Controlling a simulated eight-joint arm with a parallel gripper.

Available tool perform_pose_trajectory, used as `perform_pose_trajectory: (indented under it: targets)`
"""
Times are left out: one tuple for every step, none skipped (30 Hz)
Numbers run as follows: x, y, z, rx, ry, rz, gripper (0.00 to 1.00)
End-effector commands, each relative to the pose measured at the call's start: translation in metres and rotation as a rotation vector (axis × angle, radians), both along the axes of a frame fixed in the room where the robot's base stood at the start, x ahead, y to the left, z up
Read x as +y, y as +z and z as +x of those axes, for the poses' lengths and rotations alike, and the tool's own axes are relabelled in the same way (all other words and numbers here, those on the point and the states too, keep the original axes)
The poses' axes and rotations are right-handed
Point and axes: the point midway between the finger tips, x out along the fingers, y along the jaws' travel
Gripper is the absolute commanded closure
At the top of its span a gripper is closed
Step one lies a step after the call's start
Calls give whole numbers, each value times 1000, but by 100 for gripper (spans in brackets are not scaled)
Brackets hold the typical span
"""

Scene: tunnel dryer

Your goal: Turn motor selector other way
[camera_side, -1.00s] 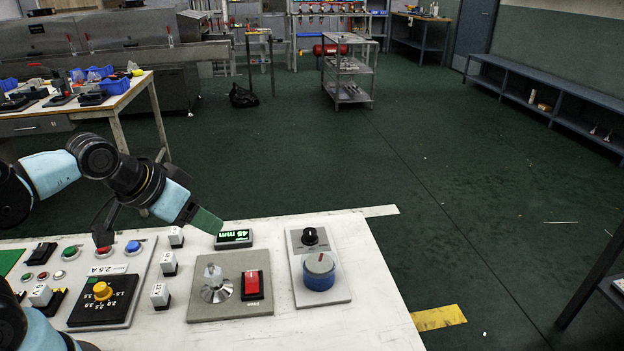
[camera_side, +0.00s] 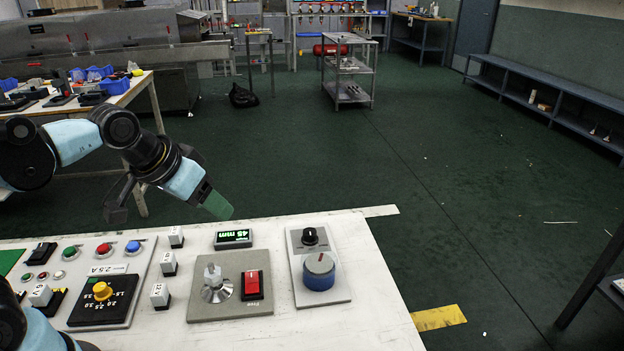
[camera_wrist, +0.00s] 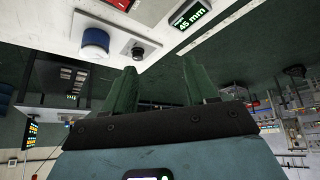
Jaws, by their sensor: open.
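My gripper (camera_side: 217,206) is in the air behind the back edge of the control panel, near the 45 mm display (camera_side: 233,237). In the wrist view its two green fingers (camera_wrist: 160,88) are apart with nothing between them. No readable label marks the motor selector. Candidates are a silver knob (camera_side: 215,286) on a grey plate beside a red rocker switch (camera_side: 252,284), a small black knob (camera_side: 310,236), and a blue knob with a grey top (camera_side: 319,270). The black knob (camera_wrist: 137,52) and blue knob (camera_wrist: 95,42) also show in the wrist view. My gripper touches none of them.
A yellow dial (camera_side: 102,290) on a black scale plate and green, red and blue push buttons (camera_side: 104,248) are at the panel's left. Open floor lies right of and behind the panel.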

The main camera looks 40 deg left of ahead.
Motion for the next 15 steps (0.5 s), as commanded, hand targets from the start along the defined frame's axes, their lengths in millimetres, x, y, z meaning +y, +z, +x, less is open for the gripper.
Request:
perform_pose_trajectory:
  targets:
    - [-3, 8, 11, 26, 8, -10, 43]
    - [-5, 11, 17, 44, 15, -16, 43]
    - [-7, 15, 25, 67, 23, -23, 43]
    - [-9, 18, 31, 83, 30, -28, 43]
    - [-11, 20, 36, 101, 36, -33, 43]
    - [-13, 23, 44, 123, 47, -39, 43]
    - [-15, 25, 50, 141, 54, -43, 43]
    - [-17, 27, 56, 159, 62, -47, 43]
    - [-20, 28, 65, 181, 70, -52, 43]
    - [-22, 29, 71, 199, 79, -56, 43]
    - [-24, 30, 77, 215, 86, -59, 43]
    - [-27, 30, 85, 237, 98, -62, 43]
    - [-29, 30, 91, 254, 105, -65, 43]
    - [-32, 29, 97, 272, 113, -67, 43]
    - [-35, 28, 105, 295, 124, -70, 43]
